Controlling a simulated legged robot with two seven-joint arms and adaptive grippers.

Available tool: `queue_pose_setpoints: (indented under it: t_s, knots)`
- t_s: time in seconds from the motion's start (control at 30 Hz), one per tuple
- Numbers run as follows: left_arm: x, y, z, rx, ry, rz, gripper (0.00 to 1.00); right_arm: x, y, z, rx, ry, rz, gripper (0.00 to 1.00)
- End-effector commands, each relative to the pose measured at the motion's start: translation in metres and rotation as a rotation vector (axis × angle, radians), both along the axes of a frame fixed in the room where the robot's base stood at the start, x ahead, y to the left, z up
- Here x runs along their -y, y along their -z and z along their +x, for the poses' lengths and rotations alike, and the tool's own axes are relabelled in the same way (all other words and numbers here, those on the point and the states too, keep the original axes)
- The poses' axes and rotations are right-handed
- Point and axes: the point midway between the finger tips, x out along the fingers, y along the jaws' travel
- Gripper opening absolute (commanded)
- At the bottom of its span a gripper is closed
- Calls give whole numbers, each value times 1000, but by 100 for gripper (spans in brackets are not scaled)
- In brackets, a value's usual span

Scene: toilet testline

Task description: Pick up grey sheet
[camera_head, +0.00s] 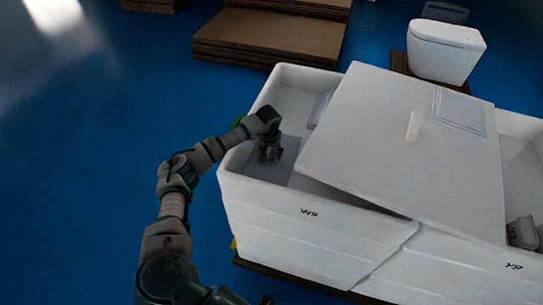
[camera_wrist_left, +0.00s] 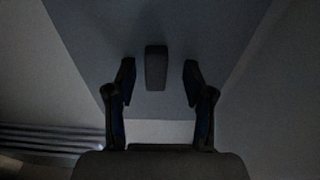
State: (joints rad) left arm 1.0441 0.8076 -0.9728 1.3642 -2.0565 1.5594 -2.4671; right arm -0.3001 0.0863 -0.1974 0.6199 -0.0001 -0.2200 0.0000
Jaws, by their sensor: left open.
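A grey sheet (camera_head: 288,147) lies inside the left white bin (camera_head: 290,215), and the bin's walls and my gripper hide part of it. In the left wrist view the grey sheet (camera_wrist_left: 205,35) fills the middle, with a dark block-like handle (camera_wrist_left: 156,68) standing on it. My left gripper (camera_head: 270,156) reaches down into the bin over the sheet. Its two fingers (camera_wrist_left: 158,80) are open, one on each side of the handle, with a gap on both sides. It holds nothing. My right gripper is not seen.
A large white lid (camera_head: 385,160) with a raised handle lies tilted across the bins, right of my gripper. A second white bin (camera_head: 470,272) holds a grey object (camera_head: 522,232). Brown boards (camera_head: 270,35) and a white toilet-like piece (camera_head: 445,50) stand behind. Blue floor at left is clear.

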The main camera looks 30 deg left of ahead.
Motion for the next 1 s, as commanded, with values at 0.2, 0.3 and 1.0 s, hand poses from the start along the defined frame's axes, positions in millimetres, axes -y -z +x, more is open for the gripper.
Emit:
queue_pose_setpoints:
  t_s: [0.2, 0.3, 1.0]
  knots:
    - [2, 2, -1, -3, 0, 3, 46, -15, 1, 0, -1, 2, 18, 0]
    - [2, 2, -1, -4, 1, 3, 20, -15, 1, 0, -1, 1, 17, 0]
    - [-1, -19, 0, -1, 1, 3, 0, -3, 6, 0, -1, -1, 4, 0]
